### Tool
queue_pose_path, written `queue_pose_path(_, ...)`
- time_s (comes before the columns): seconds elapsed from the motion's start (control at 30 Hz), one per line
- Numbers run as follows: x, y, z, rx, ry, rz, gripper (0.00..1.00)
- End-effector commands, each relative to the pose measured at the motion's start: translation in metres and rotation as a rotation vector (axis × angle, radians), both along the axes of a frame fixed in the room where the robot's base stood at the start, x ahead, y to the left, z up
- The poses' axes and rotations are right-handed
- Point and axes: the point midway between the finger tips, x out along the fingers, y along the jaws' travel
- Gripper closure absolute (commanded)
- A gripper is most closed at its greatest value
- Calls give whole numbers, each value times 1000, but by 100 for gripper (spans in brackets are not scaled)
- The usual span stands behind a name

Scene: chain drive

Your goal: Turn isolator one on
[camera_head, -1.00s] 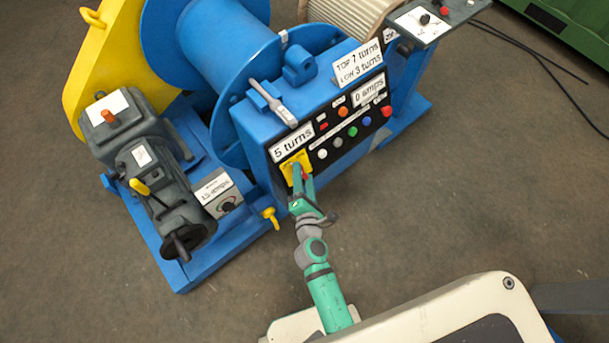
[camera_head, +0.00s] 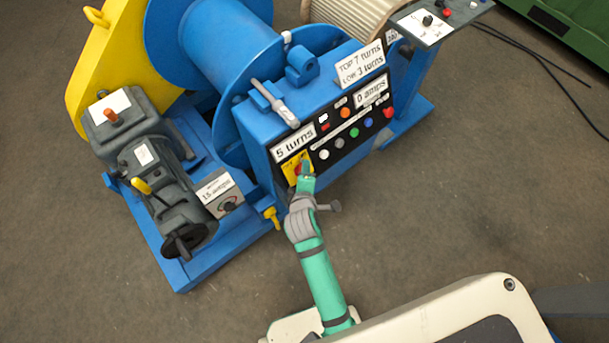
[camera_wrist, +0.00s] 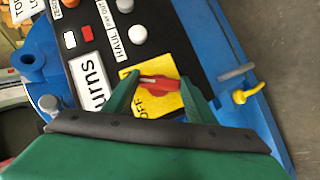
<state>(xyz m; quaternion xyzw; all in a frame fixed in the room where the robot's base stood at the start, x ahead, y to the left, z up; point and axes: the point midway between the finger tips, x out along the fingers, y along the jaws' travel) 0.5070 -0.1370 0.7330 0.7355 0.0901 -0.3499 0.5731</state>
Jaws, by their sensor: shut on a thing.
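The isolator is a red rotary handle (camera_wrist: 160,84) on a yellow plate (camera_wrist: 150,102) marked OFF, on the black panel of the blue winch cabinet. In the head view the yellow plate (camera_head: 296,163) sits under the "5 turns" display, partly hidden by my gripper. My gripper (camera_wrist: 162,88) has its two green fingers on either side of the red handle and is shut on it. In the head view my gripper (camera_head: 304,174) reaches the plate from below. Any number on the plate cannot be read.
Several push buttons (camera_head: 339,142) sit right of the plate. A yellow eye-shaped fitting (camera_head: 271,215) and a grey box marked 15 amps (camera_head: 219,193) stand left of my arm. The floor (camera_head: 430,190) to the right is clear.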

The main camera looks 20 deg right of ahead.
Motion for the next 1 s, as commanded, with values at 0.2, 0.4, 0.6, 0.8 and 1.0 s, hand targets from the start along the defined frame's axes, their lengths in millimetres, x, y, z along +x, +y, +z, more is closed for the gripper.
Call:
queue_pose_path(0.2, 2, -2, 1, 127, 42, -70, 72)
queue_pose_path(0.4, 3, -1, 2, 199, 69, -106, 72)
queue_pose_path(0.6, 3, 0, 2, 233, 82, -123, 72)
queue_pose_path(0.8, 3, -1, 2, 244, 86, -129, 72)
queue_pose_path(1.0, 2, -2, 2, 243, 86, -133, 72)
